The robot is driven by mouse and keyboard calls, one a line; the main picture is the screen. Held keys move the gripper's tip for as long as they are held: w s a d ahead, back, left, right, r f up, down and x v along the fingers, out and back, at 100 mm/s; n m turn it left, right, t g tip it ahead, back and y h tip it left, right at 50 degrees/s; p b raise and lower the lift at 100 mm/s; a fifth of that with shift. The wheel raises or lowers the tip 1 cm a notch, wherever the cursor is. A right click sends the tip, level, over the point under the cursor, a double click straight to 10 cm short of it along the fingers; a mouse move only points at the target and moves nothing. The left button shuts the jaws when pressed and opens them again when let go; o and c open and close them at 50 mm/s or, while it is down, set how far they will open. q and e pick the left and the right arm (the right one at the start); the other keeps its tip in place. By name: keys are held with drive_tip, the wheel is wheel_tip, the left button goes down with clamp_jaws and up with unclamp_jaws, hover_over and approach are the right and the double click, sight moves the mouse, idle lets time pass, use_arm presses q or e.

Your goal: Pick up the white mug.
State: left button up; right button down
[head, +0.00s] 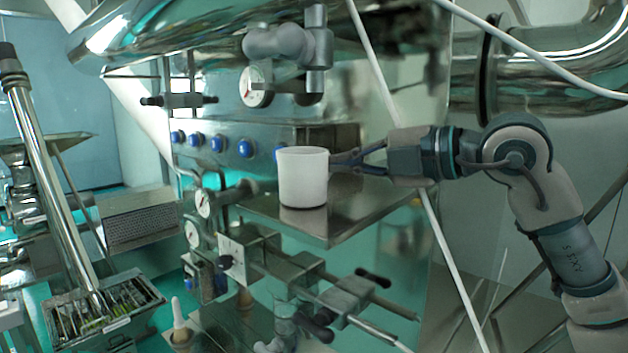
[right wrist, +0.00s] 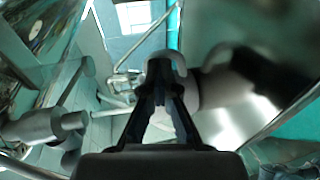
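The white mug (head: 302,178) is upright at the metal shelf (head: 372,205), right at its surface in the head view, with a pale reflection below it. I cannot tell whether it is slightly raised. My right gripper (head: 338,160) comes in from the right at the mug's right side. Its two fingers draw together there, and the handle is mostly hidden in the head view. In the right wrist view the fingertips (right wrist: 163,68) are close together at a pale curved part of the mug (right wrist: 182,66), apparently the handle. My left gripper is not in view.
A steel panel with blue knobs (head: 245,148) and a pressure gauge (head: 255,87) stand behind the mug. A large metal cylinder (head: 200,25) hangs above. Valves and pipes (head: 345,297) lie below the shelf. A white cable (head: 385,95) runs down near my right gripper. The shelf's right part is clear.

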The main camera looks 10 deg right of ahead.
drive_tip(key=c, duration=0.7)
unclamp_jaws()
drive_tip(key=shift+d, duration=0.1)
